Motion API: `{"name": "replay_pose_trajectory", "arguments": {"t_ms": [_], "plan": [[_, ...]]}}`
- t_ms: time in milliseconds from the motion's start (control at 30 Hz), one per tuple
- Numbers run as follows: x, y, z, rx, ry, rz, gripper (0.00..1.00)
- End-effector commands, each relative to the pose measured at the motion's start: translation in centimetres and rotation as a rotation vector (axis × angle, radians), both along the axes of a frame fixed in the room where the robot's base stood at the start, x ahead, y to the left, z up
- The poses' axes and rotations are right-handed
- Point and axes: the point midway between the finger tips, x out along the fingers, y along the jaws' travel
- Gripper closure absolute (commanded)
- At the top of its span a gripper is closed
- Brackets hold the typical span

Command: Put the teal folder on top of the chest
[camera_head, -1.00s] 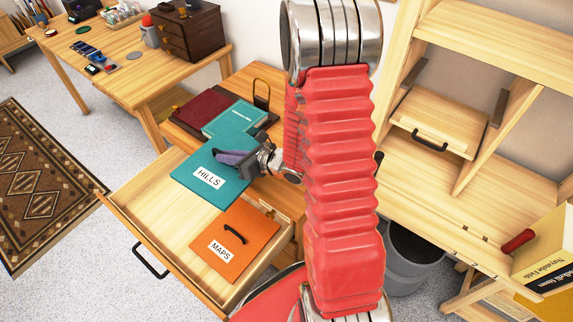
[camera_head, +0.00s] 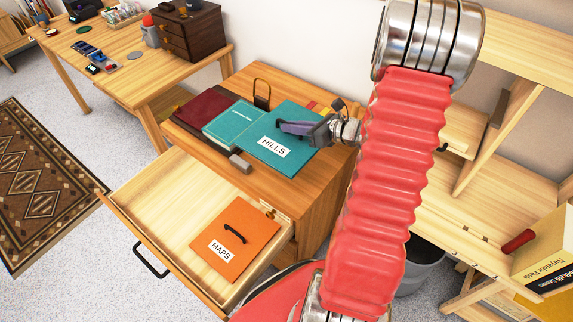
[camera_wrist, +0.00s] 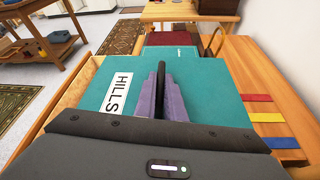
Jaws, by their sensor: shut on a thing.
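The teal folder (camera_head: 302,150) with the label HILLS lies flat over the right part of the wooden chest's top (camera_head: 205,145). I cannot tell whether it touches the top or hangs just above it. My gripper (camera_head: 284,128) is shut on the folder's black handle, which stands between the purple fingers. In the wrist view the folder (camera_wrist: 220,100) spreads below the fingers (camera_wrist: 163,88), partly hidden by the gripper body.
A dark red book (camera_head: 205,110) and a teal book (camera_head: 234,122) lie on the chest's left part, by a metal bookend (camera_head: 262,95). The chest's open drawer (camera_head: 165,195) holds an orange MAPS folder (camera_head: 245,250). Shelving (camera_head: 480,205) stands right.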

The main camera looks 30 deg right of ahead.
Motion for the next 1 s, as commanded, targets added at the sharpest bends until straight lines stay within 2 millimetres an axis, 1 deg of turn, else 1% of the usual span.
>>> {"name": "replay_pose_trajectory", "arguments": {"t_ms": [100,467,633,900,1000], "plan": [[-0.3,-0.5,0.1,-0.001,-0.001,-0.002,1.0],[-0.3,-0.6,-0.1,0.0,0.0,-0.002,1.0],[-0.3,-0.6,-1.5,0.003,0.001,-0.004,1.0],[-0.3,-0.6,-5.0,0.001,0.0,-0.004,1.0],[-0.3,-0.6,-5.6,0.001,0.0,-0.004,1.0]]}}
